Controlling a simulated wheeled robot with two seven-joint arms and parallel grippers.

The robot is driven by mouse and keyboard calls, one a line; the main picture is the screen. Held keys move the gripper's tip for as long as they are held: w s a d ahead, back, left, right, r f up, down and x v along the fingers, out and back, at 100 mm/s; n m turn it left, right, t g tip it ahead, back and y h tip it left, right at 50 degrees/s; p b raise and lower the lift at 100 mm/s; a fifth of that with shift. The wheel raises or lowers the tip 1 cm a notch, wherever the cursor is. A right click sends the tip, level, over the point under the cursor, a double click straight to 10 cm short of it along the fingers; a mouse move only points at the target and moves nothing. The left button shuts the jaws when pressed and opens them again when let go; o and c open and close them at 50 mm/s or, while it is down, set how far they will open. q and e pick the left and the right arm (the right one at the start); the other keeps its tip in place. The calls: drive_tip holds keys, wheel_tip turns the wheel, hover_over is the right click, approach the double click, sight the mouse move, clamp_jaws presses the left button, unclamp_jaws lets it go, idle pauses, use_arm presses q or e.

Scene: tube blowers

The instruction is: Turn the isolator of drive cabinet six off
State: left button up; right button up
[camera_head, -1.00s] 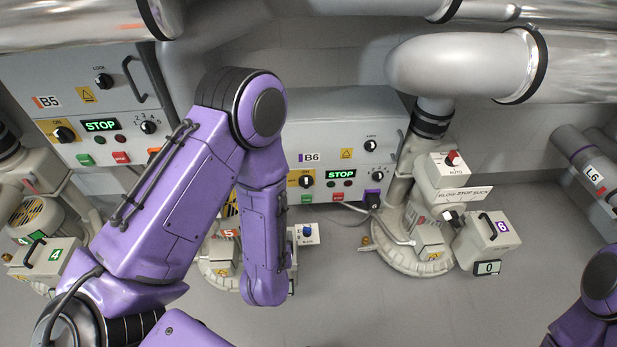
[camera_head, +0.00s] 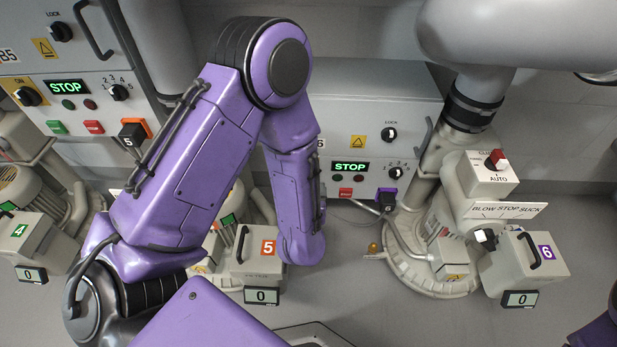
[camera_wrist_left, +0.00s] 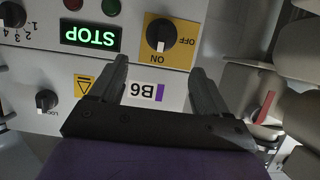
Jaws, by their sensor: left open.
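The isolator of drive cabinet six is a black knob (camera_wrist_left: 158,34) on a yellow plate in the left wrist view, which shows the panel upside down. Its pale mark appears to point at ON; OFF is to the side. Cabinet six (camera_head: 385,115) stands behind my left arm in the head view, which hides the isolator there. My left gripper (camera_wrist_left: 159,66) is open and empty in the wrist view. Its fingertips are just short of the yellow plate in the picture, on either side of the B6 label (camera_wrist_left: 144,90). My right gripper is out of view.
A lit STOP display (camera_wrist_left: 90,36) and a LOCK knob (camera_wrist_left: 47,100) sit beside the isolator. Cabinet five (camera_head: 75,85) is to the left. Blower six (camera_head: 430,250) and its pipe (camera_head: 470,110) stand close on the right. Blower unit 5 (camera_head: 258,262) is below my forearm.

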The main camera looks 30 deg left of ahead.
use_arm(q)
drive_tip(key=b+x, duration=0.2)
drive_tip(key=x, duration=0.7)
drive_tip(key=shift+b, duration=0.4)
drive_tip(key=shift+r, duration=0.1)
drive_tip(key=shift+c, duration=0.2)
drive_tip(key=shift+s, duration=0.1)
drive_tip(key=c, duration=0.9)
